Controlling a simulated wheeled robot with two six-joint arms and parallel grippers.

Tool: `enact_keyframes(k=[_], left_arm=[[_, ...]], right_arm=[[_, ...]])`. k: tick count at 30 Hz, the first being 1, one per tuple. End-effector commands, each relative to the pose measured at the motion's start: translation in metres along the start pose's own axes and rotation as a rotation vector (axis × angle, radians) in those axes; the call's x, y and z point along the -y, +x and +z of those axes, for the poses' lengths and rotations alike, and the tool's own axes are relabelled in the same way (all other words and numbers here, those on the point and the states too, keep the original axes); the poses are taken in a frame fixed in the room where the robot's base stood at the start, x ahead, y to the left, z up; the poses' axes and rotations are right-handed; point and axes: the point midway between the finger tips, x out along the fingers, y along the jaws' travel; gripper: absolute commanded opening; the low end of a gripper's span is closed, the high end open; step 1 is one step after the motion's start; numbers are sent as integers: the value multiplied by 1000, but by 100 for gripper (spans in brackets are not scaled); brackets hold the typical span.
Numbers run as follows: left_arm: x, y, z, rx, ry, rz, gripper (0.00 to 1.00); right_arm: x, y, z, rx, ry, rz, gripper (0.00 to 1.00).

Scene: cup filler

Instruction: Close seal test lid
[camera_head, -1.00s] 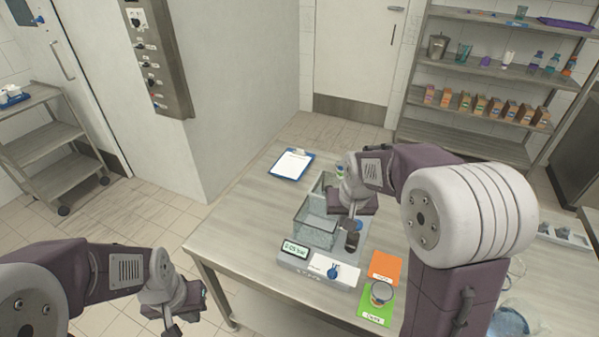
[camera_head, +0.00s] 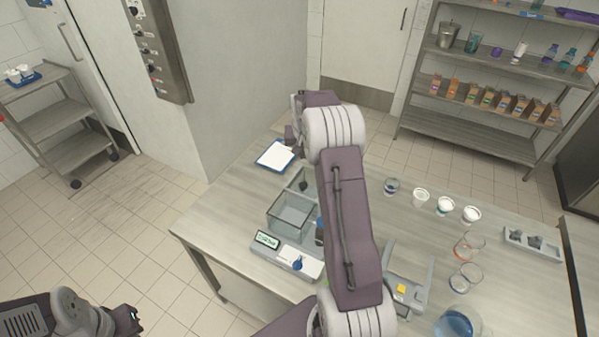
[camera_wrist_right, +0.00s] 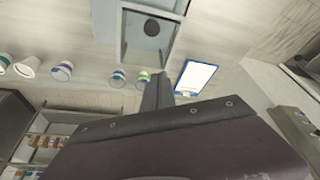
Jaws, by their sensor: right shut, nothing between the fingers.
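The seal tester stands on the table with a clear box-shaped chamber (camera_head: 292,214) and a lit display (camera_head: 267,240). The chamber top looks open. Its lid (camera_head: 298,180), with a dark knob, stands raised at the chamber's far side. In the right wrist view the lid (camera_wrist_right: 135,35) shows as a framed clear panel with the dark round knob. My right gripper (camera_head: 291,138) is beyond the lid, partly hidden by my arm; its shut fingers (camera_wrist_right: 158,90) appear empty, close to the lid's edge. My left gripper (camera_head: 132,318) is at the lower left, away from the tester; its jaws are unclear.
A clipboard (camera_head: 275,156) lies behind the tester. White cups (camera_head: 445,206), clear cups (camera_head: 468,246) and a grey holder (camera_head: 532,243) stand to the right. My right arm covers the table's middle. A shelf (camera_head: 500,95) stands at the back.

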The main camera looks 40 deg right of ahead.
Motion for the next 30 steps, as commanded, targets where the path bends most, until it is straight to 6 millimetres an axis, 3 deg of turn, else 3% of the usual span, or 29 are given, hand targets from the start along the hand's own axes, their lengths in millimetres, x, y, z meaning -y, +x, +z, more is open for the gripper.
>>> enact_keyframes(k=[5,18,24,30], left_arm=[[0,-4,0,0,0,0,0],[-1,-35,-4,0,0,0,0],[-1,-51,-5,0,0,0,0],[-1,-54,-6,0,0,0,0]], right_arm=[[0,11,0,2,-1,0,0],[1,102,1,2,-1,0,0],[1,92,29,2,-3,1,0],[1,93,39,-1,-2,-1,0]])
